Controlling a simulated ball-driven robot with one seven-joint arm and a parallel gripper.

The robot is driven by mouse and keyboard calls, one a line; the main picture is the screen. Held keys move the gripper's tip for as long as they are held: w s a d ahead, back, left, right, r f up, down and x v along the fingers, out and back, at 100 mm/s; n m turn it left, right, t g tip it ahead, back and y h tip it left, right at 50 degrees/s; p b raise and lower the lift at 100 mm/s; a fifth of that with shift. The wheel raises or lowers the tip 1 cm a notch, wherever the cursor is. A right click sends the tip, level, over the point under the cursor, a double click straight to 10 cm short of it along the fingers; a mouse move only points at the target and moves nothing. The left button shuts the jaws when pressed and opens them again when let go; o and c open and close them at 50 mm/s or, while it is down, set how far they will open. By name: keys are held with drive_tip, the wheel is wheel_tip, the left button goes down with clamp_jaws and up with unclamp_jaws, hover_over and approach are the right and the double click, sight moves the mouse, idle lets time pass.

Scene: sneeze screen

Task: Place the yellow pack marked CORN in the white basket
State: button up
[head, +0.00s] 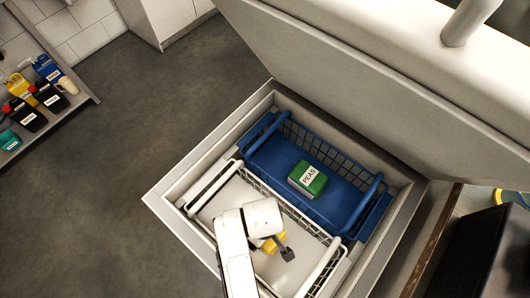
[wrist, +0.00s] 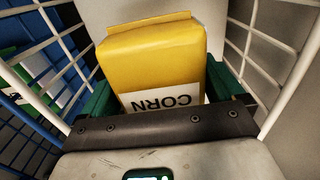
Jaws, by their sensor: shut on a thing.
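The yellow pack marked CORN (wrist: 152,55) fills the middle of the wrist view, its label upside down there. My gripper (wrist: 165,95) is shut on it, with a green finger on each side. In the head view the pack (head: 270,245) shows as a small yellow patch beside my gripper (head: 281,248), partly hidden by my arm. The white basket (head: 328,268) is in the near half of the chest. The pack is inside or just over it, with white wires on both sides in the wrist view. I cannot tell whether the pack touches the basket floor.
A blue basket (head: 262,158) holding a green pack marked PEAS (head: 307,179) lies beside the white one. The chest's raised lid (head: 370,85) stands behind. A shelf (head: 75,105) with several bottles is at far left. Open floor (head: 120,180) lies between.

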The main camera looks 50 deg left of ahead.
drive_tip(key=shift+f, duration=2.4)
drive_tip(key=shift+f+b, duration=0.15)
drive_tip(key=shift+b, duration=0.15)
drive_tip(key=o, duration=1)
drive_tip(key=shift+o, duration=0.2)
wheel_tip(320, 180, up, 12)
drive_tip(key=shift+r+p, duration=0.15)
drive_tip(key=shift+p, duration=0.55)
